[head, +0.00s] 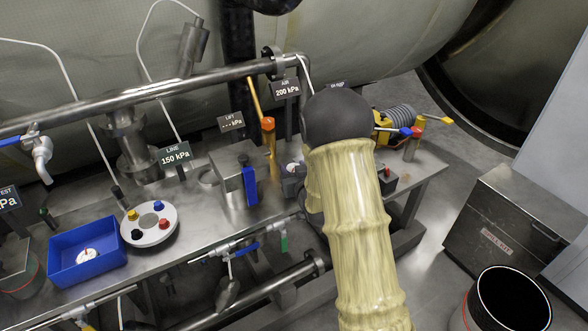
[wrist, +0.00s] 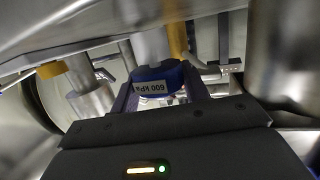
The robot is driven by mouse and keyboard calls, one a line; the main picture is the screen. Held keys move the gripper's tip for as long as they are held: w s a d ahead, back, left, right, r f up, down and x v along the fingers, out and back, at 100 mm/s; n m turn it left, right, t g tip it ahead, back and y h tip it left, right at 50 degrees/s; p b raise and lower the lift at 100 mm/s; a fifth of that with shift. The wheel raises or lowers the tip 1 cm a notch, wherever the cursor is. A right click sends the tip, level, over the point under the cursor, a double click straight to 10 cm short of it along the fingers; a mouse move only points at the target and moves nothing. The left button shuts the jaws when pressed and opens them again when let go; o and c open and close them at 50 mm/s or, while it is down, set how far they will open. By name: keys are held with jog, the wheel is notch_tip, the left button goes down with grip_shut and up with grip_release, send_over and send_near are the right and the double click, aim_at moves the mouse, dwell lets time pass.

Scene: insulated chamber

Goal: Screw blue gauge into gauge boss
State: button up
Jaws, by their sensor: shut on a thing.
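In the head view my gripper (head: 292,182) is partly hidden by my dark wrist and padded arm, over the bench near the "AIR 200 kPa" sign. A small pale dial face shows beside it.
A blue bin (head: 62,268) with a white dial in it and a white disc (head: 165,236) with coloured knobs stand on the bench (head: 205,215) at left. A metal block with a blue handle (head: 250,187) is close left of my gripper. A long pipe (head: 190,82) runs above.

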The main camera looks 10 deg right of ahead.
jog(key=o, duration=1.1)
jog(key=c, duration=0.4)
jog(key=shift+o, duration=0.2)
jog(key=shift+d, duration=0.1)
